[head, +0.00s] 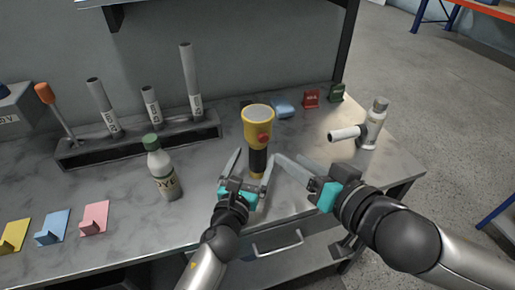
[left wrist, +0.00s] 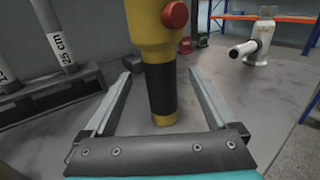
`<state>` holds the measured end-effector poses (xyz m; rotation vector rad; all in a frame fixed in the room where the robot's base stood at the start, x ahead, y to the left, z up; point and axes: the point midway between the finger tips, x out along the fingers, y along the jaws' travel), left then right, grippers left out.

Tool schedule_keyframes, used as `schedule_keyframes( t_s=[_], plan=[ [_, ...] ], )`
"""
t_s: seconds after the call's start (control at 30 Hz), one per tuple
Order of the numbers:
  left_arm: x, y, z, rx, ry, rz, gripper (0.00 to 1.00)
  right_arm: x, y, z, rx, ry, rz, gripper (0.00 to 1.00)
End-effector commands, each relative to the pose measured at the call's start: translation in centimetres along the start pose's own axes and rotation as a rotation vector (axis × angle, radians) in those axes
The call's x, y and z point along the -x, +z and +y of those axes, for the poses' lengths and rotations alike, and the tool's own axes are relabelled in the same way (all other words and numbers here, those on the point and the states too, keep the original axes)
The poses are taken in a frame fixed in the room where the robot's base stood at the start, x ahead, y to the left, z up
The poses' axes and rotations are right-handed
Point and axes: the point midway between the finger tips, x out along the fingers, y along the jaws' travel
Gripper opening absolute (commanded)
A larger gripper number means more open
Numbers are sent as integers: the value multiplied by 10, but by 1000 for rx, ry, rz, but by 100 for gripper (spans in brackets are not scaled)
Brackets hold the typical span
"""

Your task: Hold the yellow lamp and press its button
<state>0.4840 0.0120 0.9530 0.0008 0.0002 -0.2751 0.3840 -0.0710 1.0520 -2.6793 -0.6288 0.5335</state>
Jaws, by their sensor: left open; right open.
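The yellow lamp (head: 257,123) stands upright on the grey workbench, with a wide yellow head, a black grip (head: 258,162) and a red button (head: 264,139) on its side. In the left wrist view the lamp (left wrist: 152,35) rises between my left fingers, with the red button (left wrist: 175,14) near the top edge. My left gripper (head: 253,164) is open, its fingers on either side of the black grip with gaps visible. My right gripper (head: 290,165) is open and empty, to the right of the lamp, its fingers pointing left towards it.
A rack (head: 140,145) with several tubes and an orange-handled tool stands at the back left. A green-capped bottle (head: 162,172) stands left of the lamp. A white bottle-like device (head: 373,125) stands right. Red (head: 311,98) and green (head: 336,92) items sit behind. Coloured holders (head: 52,228) lie front left.

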Motion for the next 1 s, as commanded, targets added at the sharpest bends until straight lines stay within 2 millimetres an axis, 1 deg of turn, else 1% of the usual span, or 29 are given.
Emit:
schedule_keyframes(
  t_s=[0.03,0.1,0.3,0.43,0.7,0.77,1.0],
  plan=[
    [-9,1,0,2,1,-1,92,0,0,0,0,0,0,50],
    [-19,1,-1,1,0,-1,92,0,0,0,0,0,0,50],
    [-36,1,0,1,1,-1,92,0,0,0,0,0,0,50],
    [-40,0,0,0,0,0,92,0,0,0,0,0,0,50],
    [-41,0,0,0,0,0,92,0,0,0,0,0,0,50],
    [-41,0,0,0,0,0,86,0,0,0,0,0,0,50],
    [-40,0,0,1,0,0,59,0,0,0,0,0,0,50]
  ],
)
